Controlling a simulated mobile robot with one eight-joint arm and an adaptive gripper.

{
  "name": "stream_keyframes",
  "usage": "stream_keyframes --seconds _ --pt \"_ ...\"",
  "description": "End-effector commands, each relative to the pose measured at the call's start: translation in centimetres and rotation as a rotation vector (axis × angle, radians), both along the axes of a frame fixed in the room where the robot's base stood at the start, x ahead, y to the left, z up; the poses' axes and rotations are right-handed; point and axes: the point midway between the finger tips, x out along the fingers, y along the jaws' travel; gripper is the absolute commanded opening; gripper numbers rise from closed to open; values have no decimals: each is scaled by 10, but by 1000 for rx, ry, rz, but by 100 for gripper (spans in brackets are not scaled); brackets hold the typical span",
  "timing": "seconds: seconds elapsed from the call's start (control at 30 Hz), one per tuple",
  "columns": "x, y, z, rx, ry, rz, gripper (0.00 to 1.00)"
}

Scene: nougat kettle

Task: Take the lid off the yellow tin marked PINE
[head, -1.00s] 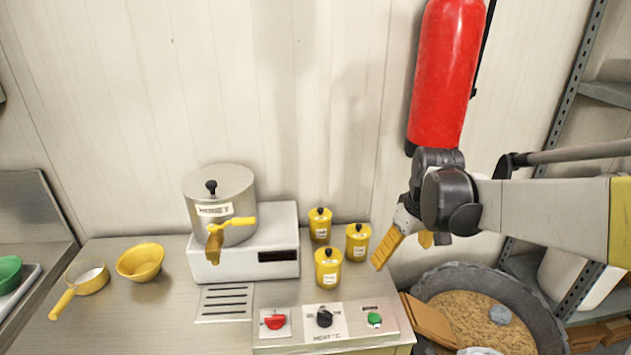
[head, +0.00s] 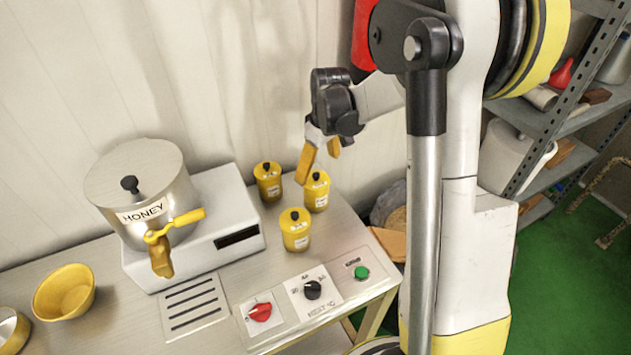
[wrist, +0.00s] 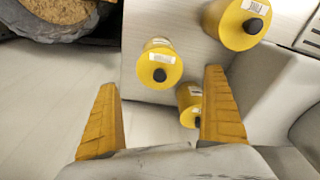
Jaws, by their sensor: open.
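Three small yellow tins with black-knobbed lids stand on the steel worktop: a back tin (head: 267,183), a right tin (head: 316,194) and a front tin (head: 296,234). Each lid is on. Their labels are too small or blurred for me to tell which reads PINE. My gripper (head: 318,166) is open and empty, just above the right tin in the head view. In the wrist view the right tin (wrist: 158,70) lies between the open fingers (wrist: 160,82), the front tin (wrist: 232,25) is at upper right, and the back tin (wrist: 188,97) is partly hidden by a finger.
A steel kettle marked HONEY (head: 145,200) with a yellow tap stands on a white heater (head: 228,215) left of the tins. A control panel (head: 318,290) lies in front. A yellow bowl (head: 63,295) is at far left. The wall is close behind the tins.

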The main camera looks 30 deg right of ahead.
Motion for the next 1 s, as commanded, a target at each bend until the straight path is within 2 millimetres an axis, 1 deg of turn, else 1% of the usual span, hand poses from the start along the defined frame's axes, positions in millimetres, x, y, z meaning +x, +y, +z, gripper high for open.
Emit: stream_keyframes --seconds 0.07,0.33,0.4,0.57,0.6,0.67,0.7,0.73,0.77,1.0 --pt "1 0 -7 0 0 0 99" --pt "5 1 -47 0 0 0 99" --pt "6 2 -51 0 0 0 99" --pt "6 2 -50 0 0 0 99" --pt "6 2 -50 0 0 0 93" --pt "6 2 -50 0 0 0 74" --pt "6 1 -50 0 0 -1 62" --pt "6 1 -50 0 0 -1 53" --pt "6 1 -50 0 0 -1 49" --pt "6 1 -50 0 0 -1 49"
